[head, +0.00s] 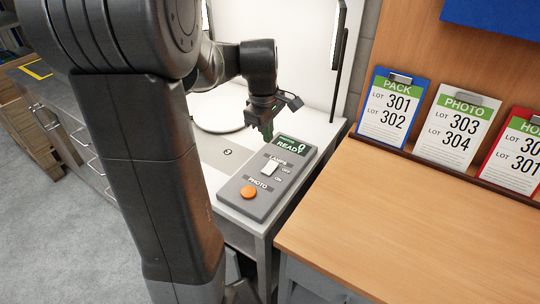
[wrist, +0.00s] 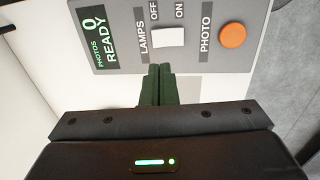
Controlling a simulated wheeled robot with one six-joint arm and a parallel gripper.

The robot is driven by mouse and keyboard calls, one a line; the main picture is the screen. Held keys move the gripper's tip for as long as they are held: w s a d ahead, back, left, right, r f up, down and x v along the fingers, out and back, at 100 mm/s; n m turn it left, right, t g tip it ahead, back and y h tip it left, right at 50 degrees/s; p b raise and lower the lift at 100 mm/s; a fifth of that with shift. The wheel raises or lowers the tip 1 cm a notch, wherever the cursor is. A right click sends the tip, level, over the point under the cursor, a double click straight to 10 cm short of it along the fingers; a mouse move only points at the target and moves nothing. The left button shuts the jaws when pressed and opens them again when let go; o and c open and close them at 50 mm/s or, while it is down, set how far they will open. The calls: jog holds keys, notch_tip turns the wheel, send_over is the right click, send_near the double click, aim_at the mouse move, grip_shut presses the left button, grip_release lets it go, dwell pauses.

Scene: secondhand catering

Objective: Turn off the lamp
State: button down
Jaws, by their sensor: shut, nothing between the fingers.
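A grey control box (head: 237,199) stands on the white table with a white lamp switch (head: 270,167), labelled LAMPS, OFF and ON. The switch also shows in the wrist view (wrist: 168,37), just ahead of my fingertips; I cannot tell which way it is set. My gripper (head: 267,134) is shut and empty, above the box's far end beside the display in the head view. Its green fingers also show in the wrist view (wrist: 158,70). A lamp panel (head: 340,47) with a bright white edge stands at the back right.
An orange PHOTO button (head: 248,192) is on the box's near end, and a green READY display (head: 291,144) on its far end. A round white turntable (head: 219,112) lies behind. A wooden desk (head: 410,220) with lot cards (head: 385,108) is at right.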

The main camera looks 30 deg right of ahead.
aim_at(270, 164)
jog(key=f, duration=0.6)
jog(key=d+f, duration=0.1)
jog(key=f, duration=0.2)
jog(key=shift+w, duration=0.25)
jog(key=shift+f, duration=0.15)
jog(key=shift+d+f, duration=0.1)
jog(key=shift+f, duration=0.2)
jog(key=shift+r, duration=0.2)
jog(key=shift+s+a, duration=0.15)
jog(key=shift+a, duration=0.1)
jog(key=shift+s+a+r, duration=0.1)
jog(key=shift+s+a, duration=0.1)
jog(key=shift+a, duration=0.35)
